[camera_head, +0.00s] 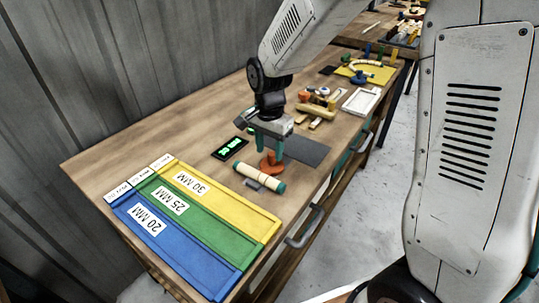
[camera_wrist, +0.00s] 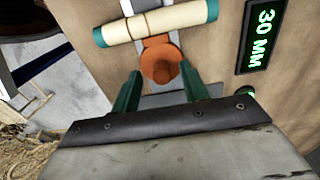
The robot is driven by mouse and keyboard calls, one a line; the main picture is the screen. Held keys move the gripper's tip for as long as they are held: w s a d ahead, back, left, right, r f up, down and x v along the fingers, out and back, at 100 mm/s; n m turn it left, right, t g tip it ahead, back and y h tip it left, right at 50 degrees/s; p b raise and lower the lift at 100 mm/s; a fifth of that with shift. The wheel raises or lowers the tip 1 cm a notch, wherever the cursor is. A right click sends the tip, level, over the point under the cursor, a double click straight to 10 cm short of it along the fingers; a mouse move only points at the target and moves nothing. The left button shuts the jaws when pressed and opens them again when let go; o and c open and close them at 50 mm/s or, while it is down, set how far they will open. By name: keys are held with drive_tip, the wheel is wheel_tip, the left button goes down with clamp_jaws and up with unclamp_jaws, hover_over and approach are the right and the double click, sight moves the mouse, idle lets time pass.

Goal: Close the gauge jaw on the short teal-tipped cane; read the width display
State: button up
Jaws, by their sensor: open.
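The short cane (camera_head: 258,180) is pale with teal ends and lies near the table's front edge. In the wrist view the cane (camera_wrist: 155,23) lies across the top, over a grey gauge part. The orange gauge jaw (camera_wrist: 160,58) is right beside the cane; I cannot tell whether they touch. My gripper (camera_head: 269,150) is open above the gauge. In the wrist view its two teal fingers stand on either side of the orange jaw, apart from it. The width display (camera_head: 230,148) is left of the gauge; in the wrist view the display (camera_wrist: 258,36) reads 30 MM in green.
Blue (camera_head: 150,226), green and yellow (camera_head: 222,195) trays marked 20, 25 and 30 MM lie left of the gauge. A dark grey mat (camera_head: 306,150) lies to its right. Several wooden parts and a white frame (camera_head: 361,101) stand farther back. A grey wall borders the table's back.

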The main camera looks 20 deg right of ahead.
sight(269, 168)
wheel_tip(269, 168, up, 5)
drive_tip(key=shift+f, duration=0.2)
idle(0.4)
drive_tip(key=s+d+r+n, duration=0.2)
drive_tip(key=s+r+n, duration=0.1)
drive_tip(key=s, duration=0.6)
drive_tip(key=s+d+r+n+t, duration=0.1)
drive_tip(key=s+d+r+n, duration=0.2)
drive_tip(key=s, duration=0.6)
drive_tip(key=s+d+r+n, duration=0.2)
drive_tip(key=s+r+n, duration=0.2)
drive_tip(key=s, duration=0.5)
drive_tip(key=shift+d+r+n, duration=0.2)
drive_tip(key=shift+r+n, duration=0.1)
drive_tip(key=shift+n, duration=0.1)
